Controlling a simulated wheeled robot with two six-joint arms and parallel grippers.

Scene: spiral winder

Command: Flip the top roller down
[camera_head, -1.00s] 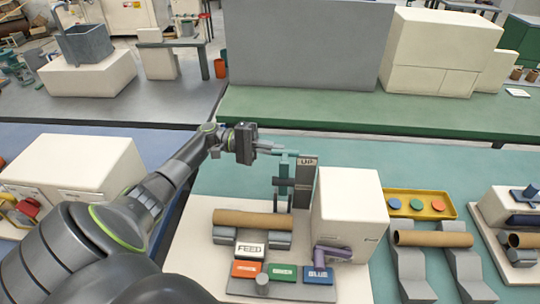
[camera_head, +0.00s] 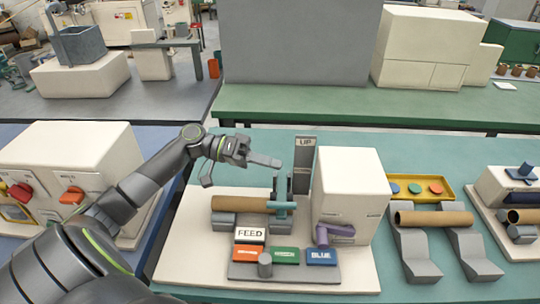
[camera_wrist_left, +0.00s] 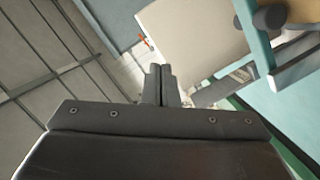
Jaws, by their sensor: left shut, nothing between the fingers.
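The top roller's teal crosspiece and arm (camera_head: 282,207) lie low at the right end of the brown tube (camera_head: 240,204). The roller is largely hidden there. The upright grey plate marked UP (camera_head: 304,165) stands just behind. My left gripper (camera_head: 278,163) is shut and empty, apart from the roller arm, above it and left of the UP plate. In the left wrist view its closed fingers (camera_wrist_left: 161,85) point at open space, with a teal bar (camera_wrist_left: 252,35) to the upper right. My right gripper is not in view.
The cream winder box (camera_head: 350,190) stands right of the roller, with a purple lever (camera_head: 334,233) at its front. FEED (camera_head: 250,235), orange, green and BLUE blocks (camera_head: 321,257) sit in front. A yellow tray (camera_head: 420,187) and another tube (camera_head: 433,218) are further right.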

